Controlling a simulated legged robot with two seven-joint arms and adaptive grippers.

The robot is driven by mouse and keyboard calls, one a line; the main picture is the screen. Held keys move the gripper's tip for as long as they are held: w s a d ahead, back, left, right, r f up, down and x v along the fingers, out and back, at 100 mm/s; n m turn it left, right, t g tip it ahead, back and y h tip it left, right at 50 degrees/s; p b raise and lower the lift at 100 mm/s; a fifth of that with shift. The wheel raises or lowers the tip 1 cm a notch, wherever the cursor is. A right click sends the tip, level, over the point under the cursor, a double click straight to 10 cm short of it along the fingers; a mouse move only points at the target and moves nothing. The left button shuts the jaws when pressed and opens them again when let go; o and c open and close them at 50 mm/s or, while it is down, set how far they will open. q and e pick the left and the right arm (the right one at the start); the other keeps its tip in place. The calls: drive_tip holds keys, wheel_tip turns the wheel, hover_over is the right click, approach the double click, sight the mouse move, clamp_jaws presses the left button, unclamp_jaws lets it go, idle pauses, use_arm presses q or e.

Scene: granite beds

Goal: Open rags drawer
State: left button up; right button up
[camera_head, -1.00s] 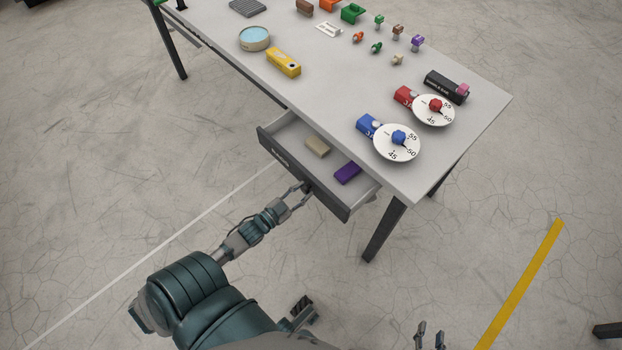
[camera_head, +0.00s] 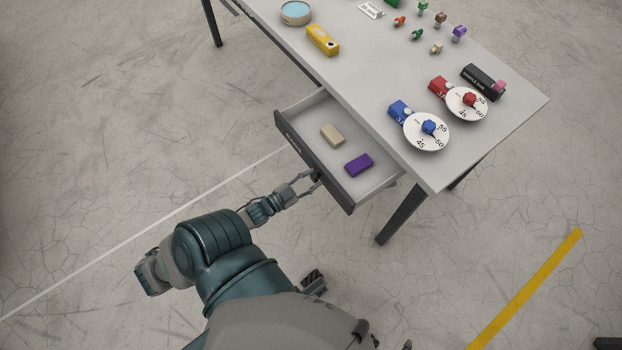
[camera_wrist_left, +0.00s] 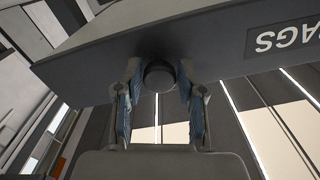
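The rags drawer (camera_head: 318,164) is a grey drawer with a dark front. It is pulled out from under the table's near side, and its inside shows. A tan block (camera_head: 332,136) and a purple block (camera_head: 359,165) lie in it. My left gripper (camera_head: 314,177) is at the drawer front, its fingers on either side of the round dark knob (camera_wrist_left: 159,76). Of my right gripper, only a small bit may show at the bottom edge of the head view.
The light table (camera_head: 400,70) holds a yellow device (camera_head: 322,40), a round tin (camera_head: 295,13), blue and red dials (camera_head: 427,131), a black box (camera_head: 483,82) and several small coloured knobs. A dark table leg (camera_head: 391,220) stands right of the drawer. The floor nearby is clear.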

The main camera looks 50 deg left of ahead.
use_arm(q)
drive_tip(key=shift+o, duration=0.9)
drive_tip(key=s+a, duration=0.1)
drive_tip(key=s, duration=1.1)
drive_tip(key=shift+w+f, duration=0.1)
drive_tip(key=shift+f, duration=0.1)
